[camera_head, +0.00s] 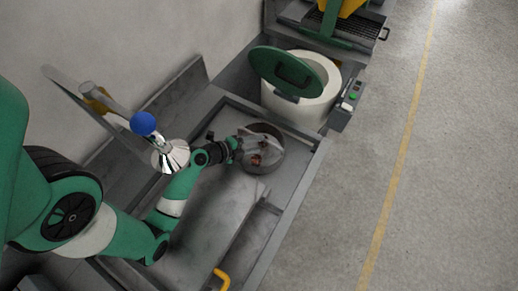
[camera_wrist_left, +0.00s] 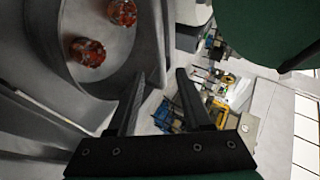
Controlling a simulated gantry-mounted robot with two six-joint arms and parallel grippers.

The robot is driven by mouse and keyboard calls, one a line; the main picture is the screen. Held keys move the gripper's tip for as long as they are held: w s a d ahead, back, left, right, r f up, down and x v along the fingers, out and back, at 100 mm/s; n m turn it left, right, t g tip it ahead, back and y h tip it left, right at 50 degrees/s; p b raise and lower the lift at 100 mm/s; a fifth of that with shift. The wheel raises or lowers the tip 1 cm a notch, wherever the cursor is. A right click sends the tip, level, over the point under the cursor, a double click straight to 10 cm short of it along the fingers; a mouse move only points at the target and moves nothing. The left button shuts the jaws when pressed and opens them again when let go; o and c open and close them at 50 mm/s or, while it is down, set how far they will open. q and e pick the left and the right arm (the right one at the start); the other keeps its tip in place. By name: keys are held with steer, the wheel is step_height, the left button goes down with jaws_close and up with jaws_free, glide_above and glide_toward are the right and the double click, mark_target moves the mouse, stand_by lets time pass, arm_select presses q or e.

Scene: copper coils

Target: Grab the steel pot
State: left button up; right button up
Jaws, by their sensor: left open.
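The steel pot (camera_head: 272,165) is a round, shallow grey vessel on the metal bench, with copper coils (camera_head: 256,159) inside. In the left wrist view the pot (camera_wrist_left: 95,60) fills the upper left, and two reddish copper coils (camera_wrist_left: 89,51) lie in it. My left gripper (camera_head: 238,146) is at the pot's left edge in the head view. In the wrist view its two fingers (camera_wrist_left: 163,72) are apart, with the pot's rim close to the fingertips. I cannot tell whether they touch the rim. My right gripper is in neither view.
A white drum (camera_head: 298,106) with a tilted green lid (camera_head: 287,72) stands behind the pot. A control box with a green button (camera_head: 353,96) is beside it. A silver cone with a blue knob (camera_head: 143,123) stands near my left arm. The floor at right is clear.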

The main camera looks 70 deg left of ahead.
mark_target(268, 141)
arm_select(q)
steer(key=x, duration=0.4)
steer(key=b+x, duration=0.1)
steer(key=x, duration=0.4)
steer(key=shift+a+r, duration=0.15)
steer(key=shift+a, duration=0.05)
steer(key=shift+s, duration=0.1)
jaws_close()
stand_by(1.0)
